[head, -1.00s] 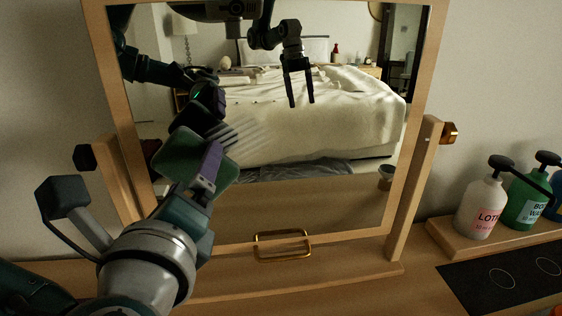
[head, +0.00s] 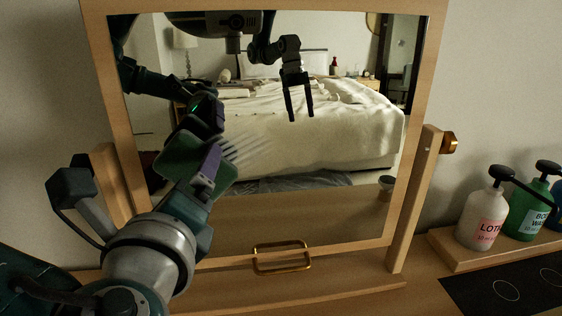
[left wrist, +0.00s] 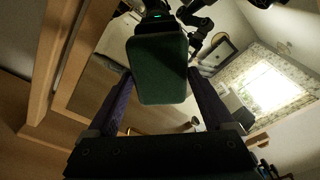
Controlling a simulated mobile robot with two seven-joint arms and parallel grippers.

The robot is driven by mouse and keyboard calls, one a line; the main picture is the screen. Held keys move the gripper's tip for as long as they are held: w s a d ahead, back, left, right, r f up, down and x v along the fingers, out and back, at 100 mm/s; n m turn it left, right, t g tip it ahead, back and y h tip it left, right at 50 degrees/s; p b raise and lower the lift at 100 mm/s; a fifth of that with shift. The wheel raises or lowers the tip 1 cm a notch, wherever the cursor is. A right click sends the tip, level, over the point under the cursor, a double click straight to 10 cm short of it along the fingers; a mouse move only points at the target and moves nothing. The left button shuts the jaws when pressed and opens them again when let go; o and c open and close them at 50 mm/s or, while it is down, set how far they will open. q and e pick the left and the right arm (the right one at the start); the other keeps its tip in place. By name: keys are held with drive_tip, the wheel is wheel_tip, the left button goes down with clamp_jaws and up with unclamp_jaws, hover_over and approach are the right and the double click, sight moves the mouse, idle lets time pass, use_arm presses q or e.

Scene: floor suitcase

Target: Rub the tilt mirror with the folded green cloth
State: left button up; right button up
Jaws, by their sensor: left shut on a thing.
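The tilt mirror (head: 300,205) stands in a wooden frame on the dresser, pivoted between two posts. Pale parallel streaks (head: 248,150) mark its glass just right of the cloth. My left gripper (head: 204,168), with purple fingers, is shut on the folded green cloth (head: 178,158) in front of the glass's left part. In the left wrist view the cloth (left wrist: 157,68) sits between the fingers, facing the mirror. I cannot tell whether it touches the glass. My right gripper (head: 298,98) shows only as a reflection, fingers apart and empty.
A brass handle (head: 283,258) is on the mirror's lower frame and a brass knob (head: 449,144) on its right post. A lotion bottle (head: 481,220) and a green body-wash bottle (head: 527,212) stand on a wooden tray at right. A dark cooktop-like panel (head: 505,285) lies before them.

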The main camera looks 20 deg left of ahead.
use_arm(q)
drive_tip(key=shift+x, duration=0.95)
drive_tip(key=shift+r, duration=0.1)
